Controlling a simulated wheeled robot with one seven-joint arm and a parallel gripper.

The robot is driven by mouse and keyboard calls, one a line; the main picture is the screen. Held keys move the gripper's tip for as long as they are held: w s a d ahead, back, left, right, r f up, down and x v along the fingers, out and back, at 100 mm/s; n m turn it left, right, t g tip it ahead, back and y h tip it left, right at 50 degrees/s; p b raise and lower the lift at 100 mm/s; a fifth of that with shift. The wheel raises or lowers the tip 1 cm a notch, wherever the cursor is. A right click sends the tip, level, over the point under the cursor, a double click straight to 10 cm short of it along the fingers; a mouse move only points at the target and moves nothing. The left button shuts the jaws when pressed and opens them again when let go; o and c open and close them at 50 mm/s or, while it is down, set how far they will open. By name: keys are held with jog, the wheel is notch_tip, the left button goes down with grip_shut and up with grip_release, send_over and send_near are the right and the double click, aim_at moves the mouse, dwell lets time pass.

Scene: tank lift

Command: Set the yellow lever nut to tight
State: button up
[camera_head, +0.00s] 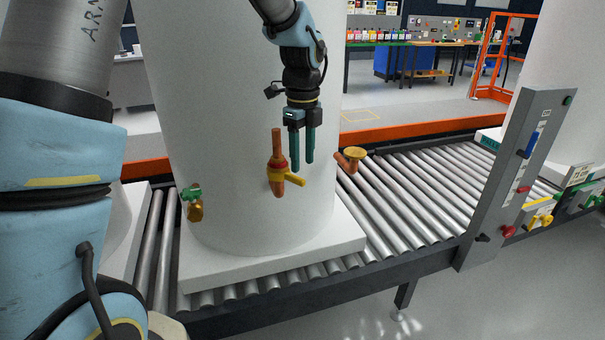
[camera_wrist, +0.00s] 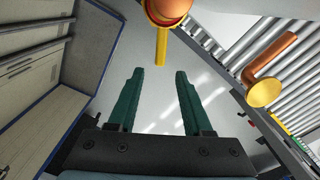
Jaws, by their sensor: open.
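The yellow lever nut (camera_head: 284,175) sits around an upright copper pipe (camera_head: 277,145) on the front of the white tank (camera_head: 215,110). Its yellow lever points right and slightly down in the head view. In the wrist view the lever (camera_wrist: 161,46) shows beyond the fingertips, near the top edge, below the copper fitting (camera_wrist: 168,9). My gripper (camera_head: 303,158) points down, just above and right of the nut in the head view; it appears apart from the lever. In the wrist view my gripper (camera_wrist: 159,73) is open with nothing between its green fingers. No tight marking is readable.
A copper elbow with a yellow round end (camera_head: 355,153) sticks out to the right. A small green-handled valve (camera_head: 191,194) is at the tank's lower left. The tank stands on a white base over a roller conveyor (camera_head: 420,190). A grey control post (camera_head: 515,180) stands right.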

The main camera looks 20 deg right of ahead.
aim_at(303, 180)
notch_tip(303, 180, up, 6)
jog(key=shift+b, duration=0.4)
jog(key=s+a+f+n, duration=0.1)
jog(key=a+f+n, duration=0.1)
jog(key=a+n, duration=0.8)
jog(key=s+a+f+n+t, duration=0.1)
jog(key=a+f+n, duration=0.2)
jog(key=a+n, duration=0.7)
jog(key=s+a+f+n, duration=0.2)
jog(key=a+f+n, duration=0.1)
jog(key=a+n, duration=0.6)
jog(key=a, duration=0.4)
jog(key=shift+a+f+n+t, duration=0.15)
jog(key=shift+a+n+t, duration=0.15)
jog(key=shift+n, duration=0.1)
jog(key=shift+o, duration=0.2)
dwell(0.3)
